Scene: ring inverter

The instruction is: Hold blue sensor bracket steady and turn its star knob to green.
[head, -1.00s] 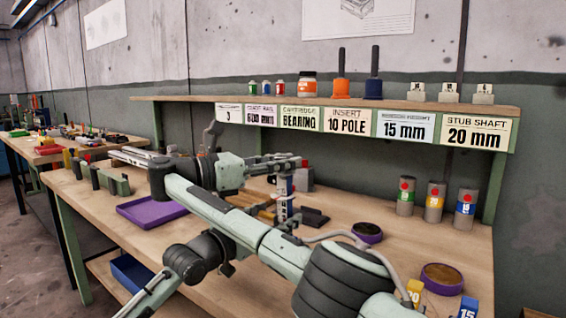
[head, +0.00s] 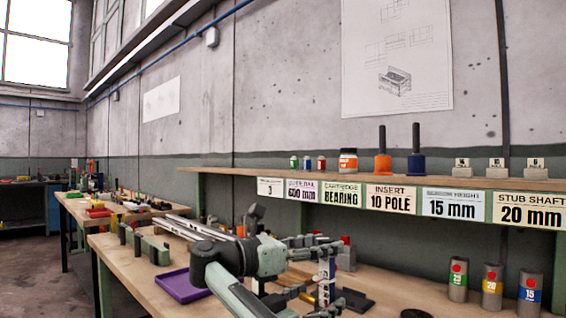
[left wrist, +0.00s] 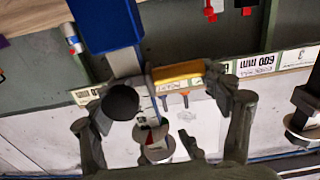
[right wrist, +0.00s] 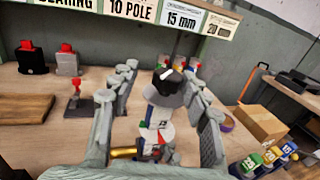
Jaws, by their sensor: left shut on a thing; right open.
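The blue sensor bracket shows as a slim white-and-blue post (head: 326,272) above the bench in the head view. In the right wrist view, its dark star knob (right wrist: 167,84) sits on a grey cone above a white body with red, green and blue marks (right wrist: 155,130). My right gripper (right wrist: 160,90) is open, its fingers on both sides of the knob; contact is unclear. My left gripper (left wrist: 160,85) is shut on the bracket, beside a gold cylinder (left wrist: 178,73); a blue block (left wrist: 105,25) shows there too. The knob's pointing direction cannot be told.
A labelled shelf (head: 350,183) runs along the wall behind. A purple tray (head: 183,285) lies left on the bench. Coloured canisters (head: 492,287) stand at the right. In the right wrist view, a cardboard box (right wrist: 258,122) and a wooden board (right wrist: 25,107) flank the workspace.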

